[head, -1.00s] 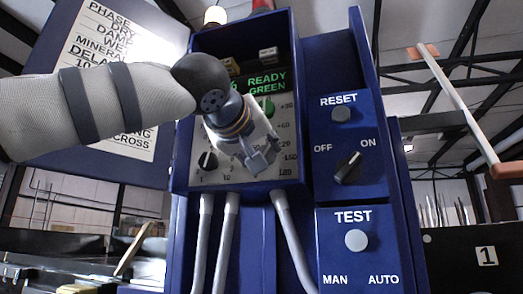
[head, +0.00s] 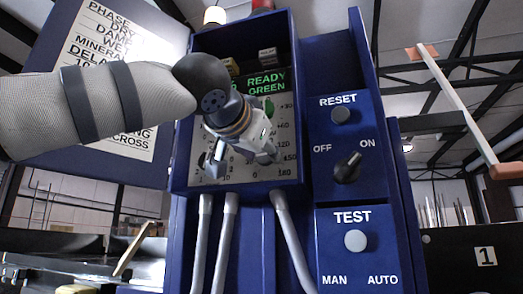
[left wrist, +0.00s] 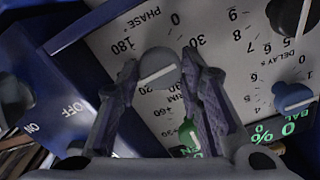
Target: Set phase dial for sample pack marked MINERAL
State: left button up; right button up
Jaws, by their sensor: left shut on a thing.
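My left gripper (head: 243,161) is at the dial panel (head: 268,181) inside the blue cabinet, its two fingers turned towards the panel. In the left wrist view its fingers are shut on the grey phase dial (left wrist: 158,67), which has a white line across it. The printed word PHASE and the numbers 0, 30 and 180 lie around this dial. The left finger partly covers the lower left of the panel in the head view. My right gripper is not in view.
A black delay knob (left wrist: 289,14), a blue knob (left wrist: 293,97) and a green knob (left wrist: 188,136) sit close around the phase dial. The display (head: 265,83) reads READY GREEN. RESET (head: 340,116), TEST (head: 355,240) and the OFF/ON switch (head: 347,168) are at the right.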

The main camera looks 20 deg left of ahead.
pick_arm(q)
jog(key=shift+r+m, duration=0.15)
jog(key=shift+m, duration=0.95)
jog(key=shift+s, duration=0.1)
jog(key=o, duration=1.2)
jog(key=shift+c, duration=0.2)
jog(key=s, duration=1.2)
jog(key=shift+a, duration=0.25)
jog(key=shift+w, duration=0.1)
